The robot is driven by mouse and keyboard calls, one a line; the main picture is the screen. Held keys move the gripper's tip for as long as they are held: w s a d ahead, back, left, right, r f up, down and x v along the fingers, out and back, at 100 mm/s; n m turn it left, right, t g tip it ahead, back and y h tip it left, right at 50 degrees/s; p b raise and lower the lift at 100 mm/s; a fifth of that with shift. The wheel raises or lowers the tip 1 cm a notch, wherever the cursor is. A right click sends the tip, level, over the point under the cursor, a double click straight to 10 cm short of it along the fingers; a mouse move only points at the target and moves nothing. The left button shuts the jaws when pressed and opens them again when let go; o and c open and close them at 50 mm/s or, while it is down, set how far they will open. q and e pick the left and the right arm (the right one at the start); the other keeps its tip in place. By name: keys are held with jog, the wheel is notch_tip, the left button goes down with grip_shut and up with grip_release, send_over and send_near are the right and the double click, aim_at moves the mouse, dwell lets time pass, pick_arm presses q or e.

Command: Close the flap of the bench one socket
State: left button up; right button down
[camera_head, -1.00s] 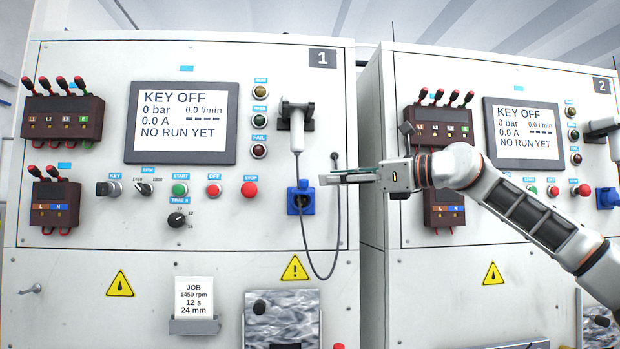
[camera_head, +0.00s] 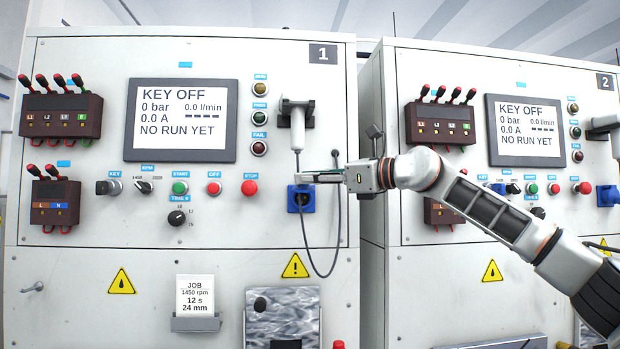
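The blue bench one socket (camera_head: 301,203) sits on the front panel of the bench marked 1, below the white handheld probe. Its dark round opening shows, so its flap stands raised at the top, partly hidden by my gripper. My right gripper (camera_head: 305,177) reaches in from the right, with its fingertips at the top of the socket, by the raised flap. Its fingers look close together from this side; I cannot tell the gap or whether they touch the flap. My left gripper is not in view.
The white probe (camera_head: 297,116) hangs in its holder above the socket, and its dark cable (camera_head: 318,268) loops down past the socket's right side. The red STOP button (camera_head: 249,188) is left of the socket. Bench two (camera_head: 480,250) stands to the right, under my arm.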

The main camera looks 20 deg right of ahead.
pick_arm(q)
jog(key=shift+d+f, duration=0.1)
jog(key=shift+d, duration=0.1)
pick_arm(e)
jog(key=shift+f, duration=0.1)
